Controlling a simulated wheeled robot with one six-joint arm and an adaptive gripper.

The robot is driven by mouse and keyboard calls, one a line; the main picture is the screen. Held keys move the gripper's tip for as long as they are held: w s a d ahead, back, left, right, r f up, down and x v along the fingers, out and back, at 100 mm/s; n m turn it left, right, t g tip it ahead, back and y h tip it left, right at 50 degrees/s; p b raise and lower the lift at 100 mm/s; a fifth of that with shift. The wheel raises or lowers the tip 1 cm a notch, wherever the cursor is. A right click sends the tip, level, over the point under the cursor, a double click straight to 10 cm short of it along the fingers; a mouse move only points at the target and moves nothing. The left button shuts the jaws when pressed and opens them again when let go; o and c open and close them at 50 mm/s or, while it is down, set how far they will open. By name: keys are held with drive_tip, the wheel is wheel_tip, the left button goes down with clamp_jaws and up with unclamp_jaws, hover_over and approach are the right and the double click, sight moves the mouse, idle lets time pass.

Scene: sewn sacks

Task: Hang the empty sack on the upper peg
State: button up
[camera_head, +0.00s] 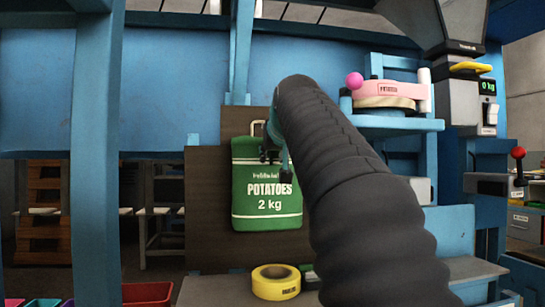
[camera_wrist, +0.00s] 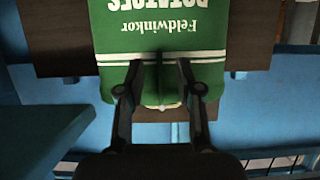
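The green sack (camera_head: 266,187), lettered "POTATOES 2 kg", hangs flat and upright in front of a dark brown board. A pale loop (camera_head: 258,124) shows at its top; what it hangs from is hidden by my arm. My gripper (camera_head: 276,160) is in front of the sack's upper right part, largely hidden behind my dark arm sleeve. In the wrist view the sack (camera_wrist: 163,45) appears upside down, and my gripper (camera_wrist: 159,66) has its fingers apart over the sack's top end. A pale curved piece lies between the fingers. I cannot make out the upper peg.
A yellow tape roll (camera_head: 276,282) lies on the bench below. A blue shelf (camera_head: 398,124) at the right holds a pink-and-cream round item (camera_head: 384,92). A blue post (camera_head: 96,160) stands at the left.

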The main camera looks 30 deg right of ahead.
drive_tip(key=v, duration=1.1)
drive_tip(key=s+a+f+n+g+y, duration=0.1)
drive_tip(key=s+a+f, duration=0.3)
drive_tip(key=f, duration=1.2)
drive_tip(key=s+a+f+n+g+y, duration=0.1)
drive_tip(key=s+a+f+g, duration=0.3)
drive_tip(key=f, duration=1.3)
drive_tip(key=s+a+f+n+g+y+p, duration=0.1)
drive_tip(key=s+a+f+g, duration=0.1)
drive_tip(key=s+a+f, duration=0.4)
drive_tip(key=s+f, duration=0.4)
drive_tip(key=f, duration=0.6)
drive_tip(key=shift+s+f+y, duration=0.35)
drive_tip(key=shift+f+y, duration=0.05)
